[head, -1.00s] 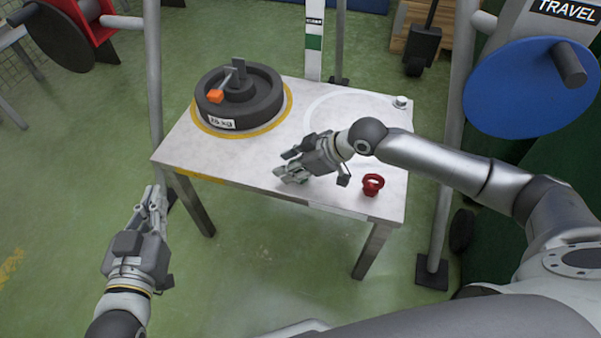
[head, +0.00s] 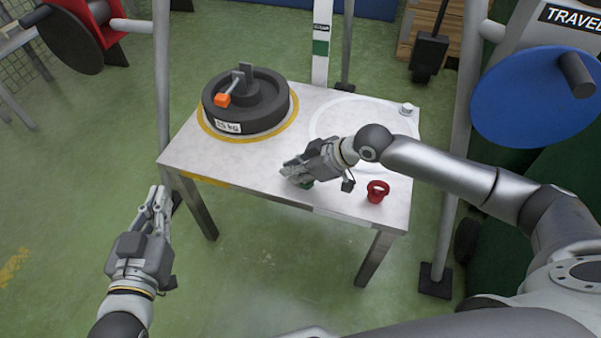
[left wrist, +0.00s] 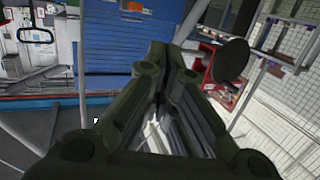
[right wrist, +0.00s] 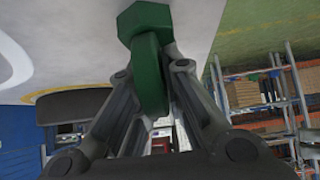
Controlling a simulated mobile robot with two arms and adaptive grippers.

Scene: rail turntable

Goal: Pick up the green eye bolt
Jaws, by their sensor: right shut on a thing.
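The green eye bolt (right wrist: 148,70) shows large in the right wrist view, its ring between the fingertips and its hexagonal end beyond them. My right gripper (right wrist: 150,90) is shut on the ring. In the head view my right gripper (head: 290,172) is low over the front middle of the white table (head: 240,165), and only a bit of green (head: 307,184) shows under it. Whether the bolt touches the tabletop I cannot tell. My left gripper (head: 158,203) is left of the table, off its edge; its fingers (left wrist: 160,95) look close together, but their gap is unclear.
A black 25 kg weight (head: 246,108) with an orange-tipped handle (head: 221,99) sits in a yellow ring at the table's left. A red eye bolt (head: 377,192) stands right of my right gripper. A small silver piece (head: 407,108) is at the back right corner. Frame posts flank the table.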

